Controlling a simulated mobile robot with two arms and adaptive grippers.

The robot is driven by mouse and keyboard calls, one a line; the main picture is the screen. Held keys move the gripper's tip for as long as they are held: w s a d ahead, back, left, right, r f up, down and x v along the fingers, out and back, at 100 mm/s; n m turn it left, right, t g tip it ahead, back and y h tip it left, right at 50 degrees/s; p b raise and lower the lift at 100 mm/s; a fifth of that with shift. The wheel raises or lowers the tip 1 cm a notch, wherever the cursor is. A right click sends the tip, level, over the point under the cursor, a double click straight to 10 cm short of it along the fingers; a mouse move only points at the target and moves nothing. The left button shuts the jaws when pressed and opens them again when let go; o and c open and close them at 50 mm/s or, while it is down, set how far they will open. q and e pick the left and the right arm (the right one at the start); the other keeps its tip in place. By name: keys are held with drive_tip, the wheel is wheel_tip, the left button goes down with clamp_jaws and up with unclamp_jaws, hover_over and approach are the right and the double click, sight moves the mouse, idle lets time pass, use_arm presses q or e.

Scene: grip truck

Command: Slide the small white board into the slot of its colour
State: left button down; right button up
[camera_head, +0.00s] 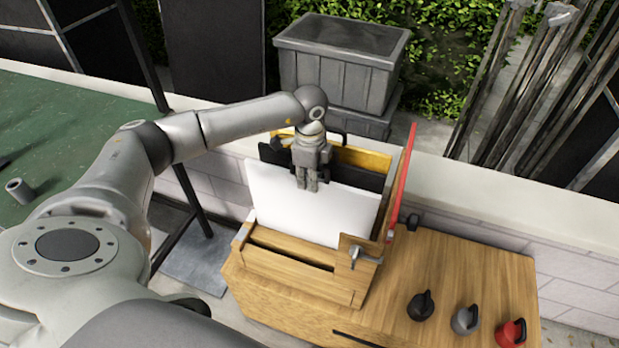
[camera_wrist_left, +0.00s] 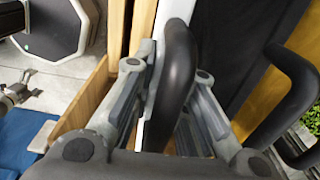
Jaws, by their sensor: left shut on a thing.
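The white board (camera_head: 300,213) stands upright, slightly tilted, at the wooden slotted rack (camera_head: 290,268). Its lower edge is close to the rack's wooden bars; I cannot tell whether it is inside a slot. My left gripper (camera_head: 307,184) is at the board's upper edge. In the left wrist view its fingers (camera_wrist_left: 166,125) are shut around the board's black handle (camera_wrist_left: 177,75), with the white board edge (camera_wrist_left: 168,14) beside it. A black board (camera_head: 362,178) and a yellow board (camera_head: 365,159) stand behind it. My right gripper is not in view.
A red board (camera_head: 404,180) stands at the rack's right side. Black (camera_head: 421,306), grey (camera_head: 465,320) and red (camera_head: 510,334) handled objects sit on the wooden tabletop (camera_head: 460,270). A grey bin (camera_head: 335,75) stands behind the low wall. A green table (camera_head: 60,125) is at left.

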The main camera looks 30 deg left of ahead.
use_arm(q)
drive_tip(key=shift+f, duration=0.3)
idle(0.5)
drive_tip(key=c, duration=1.4)
unclamp_jaws()
drive_tip(key=shift+o, duration=0.2)
drive_tip(key=shift+r, duration=0.2)
wheel_tip(320, 180, up, 12)
drive_tip(key=shift+f, duration=0.15)
